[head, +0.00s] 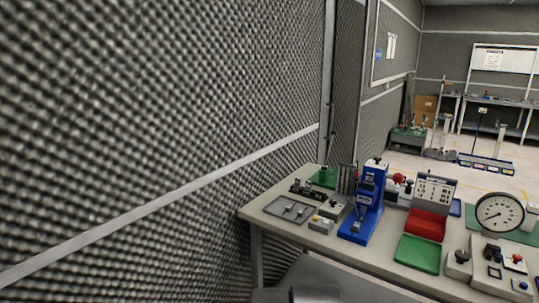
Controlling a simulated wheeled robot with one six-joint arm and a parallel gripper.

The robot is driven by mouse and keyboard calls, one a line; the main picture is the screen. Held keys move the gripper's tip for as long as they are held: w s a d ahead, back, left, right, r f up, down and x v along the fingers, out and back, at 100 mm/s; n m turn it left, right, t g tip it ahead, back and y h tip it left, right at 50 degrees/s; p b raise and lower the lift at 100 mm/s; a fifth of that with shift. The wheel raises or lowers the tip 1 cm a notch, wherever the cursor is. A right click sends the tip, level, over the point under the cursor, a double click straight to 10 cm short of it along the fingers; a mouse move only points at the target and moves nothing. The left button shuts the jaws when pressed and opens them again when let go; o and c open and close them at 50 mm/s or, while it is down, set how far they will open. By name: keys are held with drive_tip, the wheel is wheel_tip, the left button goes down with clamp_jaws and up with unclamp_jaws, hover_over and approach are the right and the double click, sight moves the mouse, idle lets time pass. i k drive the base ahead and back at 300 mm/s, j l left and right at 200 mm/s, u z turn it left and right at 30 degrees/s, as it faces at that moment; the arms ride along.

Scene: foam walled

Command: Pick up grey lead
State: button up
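I cannot pick out a grey lead for certain. Several thin dark grey upright strips (347,179) stand at the back of the workbench (385,262), left of a blue press-like device (365,205); they are too small to identify. A grey tray (290,209) with small metal pieces lies at the bench's left end. My gripper is not in view; only a grey part of my arm shows at the bottom edge, in front of the bench.
A grey foam wall (150,130) fills the left side, close to the bench. The bench also holds a green tray (417,254), a red bin (427,224), a round dial gauge (499,212) and small boxes. Open floor (480,178) lies behind.

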sight(356, 226)
drive_tip(key=i+l, duration=0.1)
drive_tip(key=i, duration=0.5)
drive_tip(key=i+l+z, duration=0.1)
drive_tip(key=i, duration=0.5)
